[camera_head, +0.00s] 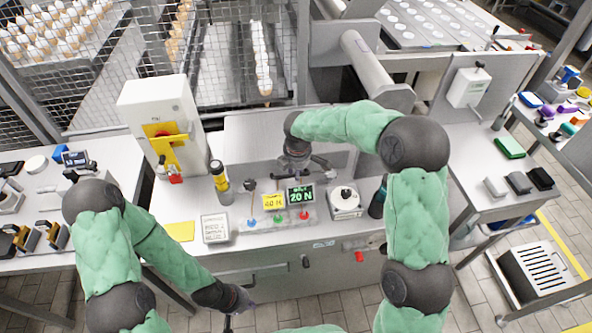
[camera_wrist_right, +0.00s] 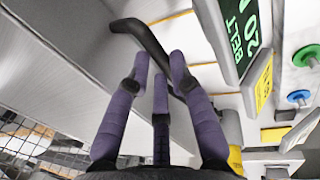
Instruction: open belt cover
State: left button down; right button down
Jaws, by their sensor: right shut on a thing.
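The belt cover is a plain light-grey panel (camera_head: 245,135) behind the control desk; it appears lowered, lying below the mesh cage opening. A dark bent handle (camera_wrist_right: 145,35) crosses between the purple fingers of my right gripper (camera_wrist_right: 162,75) in the right wrist view. My right gripper is shut on this handle. In the head view the right gripper (camera_head: 297,162) is at the cover's front edge, and my arm hides part of the cover. My left gripper (camera_head: 232,303) hangs low in front of the desk, away from the cover; its fingers are too unclear to judge.
A white box with a yellow switch (camera_head: 165,125) and a yellow-black bottle (camera_head: 219,178) stand to the left. A white round device (camera_head: 345,200) is to the right.

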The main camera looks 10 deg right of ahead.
jog(key=w+r+g+p, duration=0.2)
jog(key=r+p, duration=0.7)
jog(key=p, duration=0.1)
jog(key=w+r+g+p, duration=0.2)
jog(key=w+r+p, duration=0.1)
jog(key=r+p, duration=0.5)
jog(key=shift+r+p, duration=0.4)
jog(key=shift+p, duration=1.3)
jog(key=shift+d, duration=0.1)
